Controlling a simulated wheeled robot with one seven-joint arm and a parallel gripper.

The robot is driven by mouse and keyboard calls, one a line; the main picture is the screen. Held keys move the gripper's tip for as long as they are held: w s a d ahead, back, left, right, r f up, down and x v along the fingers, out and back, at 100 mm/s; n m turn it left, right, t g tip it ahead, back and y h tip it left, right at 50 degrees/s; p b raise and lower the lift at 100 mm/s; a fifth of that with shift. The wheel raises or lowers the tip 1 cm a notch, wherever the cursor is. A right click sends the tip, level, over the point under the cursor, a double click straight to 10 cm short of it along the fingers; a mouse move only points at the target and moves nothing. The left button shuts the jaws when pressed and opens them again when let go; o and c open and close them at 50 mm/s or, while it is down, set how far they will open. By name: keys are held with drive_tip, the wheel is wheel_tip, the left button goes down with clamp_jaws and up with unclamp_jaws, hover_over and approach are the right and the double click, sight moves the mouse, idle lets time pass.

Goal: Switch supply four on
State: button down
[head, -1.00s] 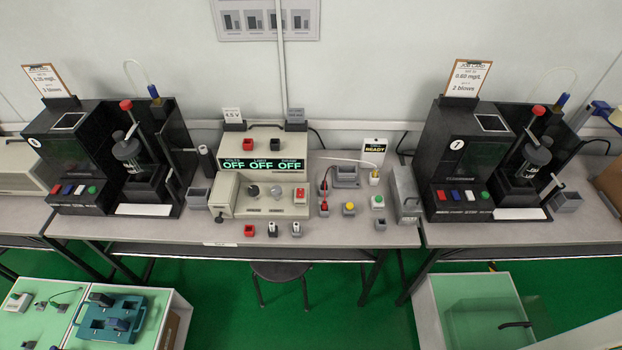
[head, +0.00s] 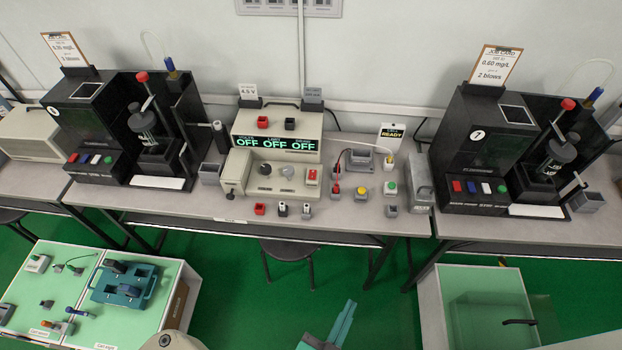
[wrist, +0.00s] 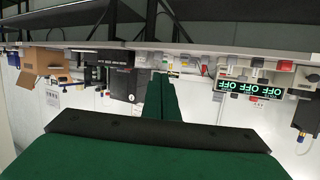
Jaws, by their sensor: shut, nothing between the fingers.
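The beige power supply (head: 276,143) stands mid-bench, and its display (head: 277,144) reads OFF three times. A red rocker switch (head: 312,174) sits at the right of its lower front panel, beside two round knobs (head: 287,171). I cannot read a supply number on it. The supply also shows upside down at the right of the wrist view (wrist: 254,70). My gripper (head: 345,315) is low in front of the bench, over the green floor, well apart from the supply. Its green fingers (wrist: 163,90) are together and empty in the wrist view.
Black tester stations stand left (head: 95,115) and right (head: 480,140) of the supply. Loose red, black and white connectors (head: 282,209) lie at the bench front. A stool (head: 288,248) is under the bench. Green-topped carts stand at lower left (head: 70,285) and lower right (head: 480,290).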

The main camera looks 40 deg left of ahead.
drive_tip(key=w+a+r+n+g+y, duration=0.1)
drive_tip(key=w+a+r, duration=0.3)
drive_tip(key=w+a, duration=0.5)
drive_tip(key=w+a+r+n+g+y, duration=0.2)
drive_tip(key=w+a+r+n+y, duration=0.2)
drive_tip(key=w+a, duration=0.5)
drive_tip(key=a, duration=0.7)
drive_tip(key=shift+a+r, duration=0.2)
drive_tip(key=shift+r, duration=0.1)
drive_tip(key=shift+w, duration=0.2)
hover_over(313, 174)
drive_tip(key=s+d, duration=0.2)
drive_tip(key=s, duration=0.2)
wheel_tip(313, 174, down, 3)
drive_tip(key=f, duration=0.3)
drive_tip(key=shift+w+a+f, duration=0.1)
drive_tip(key=shift+w+f, duration=0.15)
drive_tip(key=shift+w, duration=0.05)
drive_tip(key=shift+f, duration=0.55)
